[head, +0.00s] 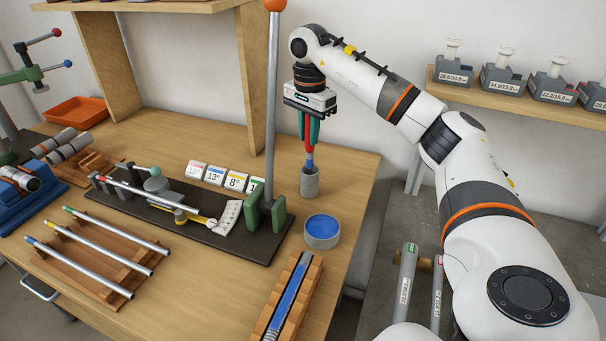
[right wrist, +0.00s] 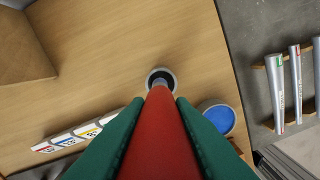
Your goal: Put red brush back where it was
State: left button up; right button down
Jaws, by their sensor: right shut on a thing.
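My right gripper (head: 309,128) is shut on the red brush (head: 308,133), which hangs upright with a blue lower end pointing down. The brush's lower end is at the mouth of a small grey cup (head: 310,183) on the table; I cannot tell whether the tip is inside the rim or just above it. In the right wrist view the red handle (right wrist: 160,135) runs between the green fingers toward the cup (right wrist: 161,73), whose opening shows dark around the brush end. My left gripper is not in view.
A round pot of blue paint (head: 322,231) stands close in front of the cup. A dark jig plate (head: 140,212) with a tall orange-topped lever (head: 271,100) is to the left. Wooden racks with rods (head: 95,255) and a blue-filled wooden holder (head: 290,297) lie nearer.

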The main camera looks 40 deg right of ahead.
aim_at(309, 152)
jog(key=f, duration=0.3)
jog(key=shift+s, duration=0.2)
notch_tip(309, 152, down, 4)
jog(key=shift+f+p, duration=0.15)
jog(key=shift+p, duration=0.2)
jog(key=shift+f, duration=0.15)
jog(key=shift+f, duration=0.1)
jog(key=c, duration=1.3)
grip_release()
jog(key=shift+o, duration=0.2)
notch_tip(309, 152, up, 12)
jog(key=shift+r+b, duration=0.2)
jog(key=shift+b, duration=0.1)
jog(key=shift+w, duration=0.1)
